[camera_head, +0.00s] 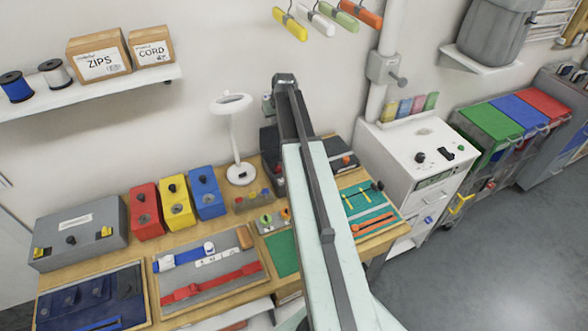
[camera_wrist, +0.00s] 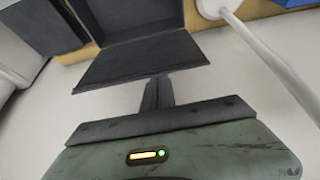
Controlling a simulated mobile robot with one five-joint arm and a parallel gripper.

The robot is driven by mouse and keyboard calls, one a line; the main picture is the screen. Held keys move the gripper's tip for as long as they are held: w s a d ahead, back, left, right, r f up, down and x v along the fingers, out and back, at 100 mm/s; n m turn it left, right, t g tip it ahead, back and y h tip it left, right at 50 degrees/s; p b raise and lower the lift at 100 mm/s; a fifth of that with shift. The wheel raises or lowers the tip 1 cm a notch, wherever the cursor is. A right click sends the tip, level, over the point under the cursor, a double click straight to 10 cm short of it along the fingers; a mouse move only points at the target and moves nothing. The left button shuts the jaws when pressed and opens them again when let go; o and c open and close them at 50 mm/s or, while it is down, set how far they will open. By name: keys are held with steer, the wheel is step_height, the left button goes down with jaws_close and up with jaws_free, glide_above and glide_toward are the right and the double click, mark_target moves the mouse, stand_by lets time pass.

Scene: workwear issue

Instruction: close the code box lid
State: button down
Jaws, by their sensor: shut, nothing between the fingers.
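A dark grey box, which appears to be the code box (camera_head: 269,143), stands at the back of the bench, partly hidden behind my arm in the head view. In the wrist view, the box (camera_wrist: 125,22) is at the top, and its flat dark lid (camera_wrist: 140,62) appears raised open on the wall side. My gripper (camera_head: 284,80) is high above the box, near the wall. In the wrist view, my shut, empty gripper (camera_wrist: 158,84) points at the lid's near edge. I cannot tell whether it touches.
A white lamp (camera_head: 236,140) stands just left of the box. Red, yellow and blue boxes (camera_head: 174,202) and a grey case (camera_head: 80,235) stand farther left. A white cabinet (camera_head: 410,150) and pipe are to the right. The air above the bench's left side is clear.

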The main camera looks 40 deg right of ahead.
steer(key=shift+a, duration=0.1)
steer(key=shift+s+a, duration=0.15)
steer(key=shift+s, duration=0.55)
steer(key=shift+s+a, duration=0.15)
steer(key=shift+s, duration=0.55)
steer(key=shift+s+a+f+b, duration=0.15)
steer(key=shift+s+f+b, duration=0.25)
steer(key=shift+s, duration=0.3)
steer(key=shift+s+a+f+b, duration=0.15)
steer(key=shift+s+f+b, duration=0.2)
steer(key=shift+s, duration=0.3)
steer(key=s+f+b, duration=0.1)
steer(key=s+a+f+b, duration=0.1)
steer(key=s+b, duration=0.1)
steer(key=shift+f, duration=0.2)
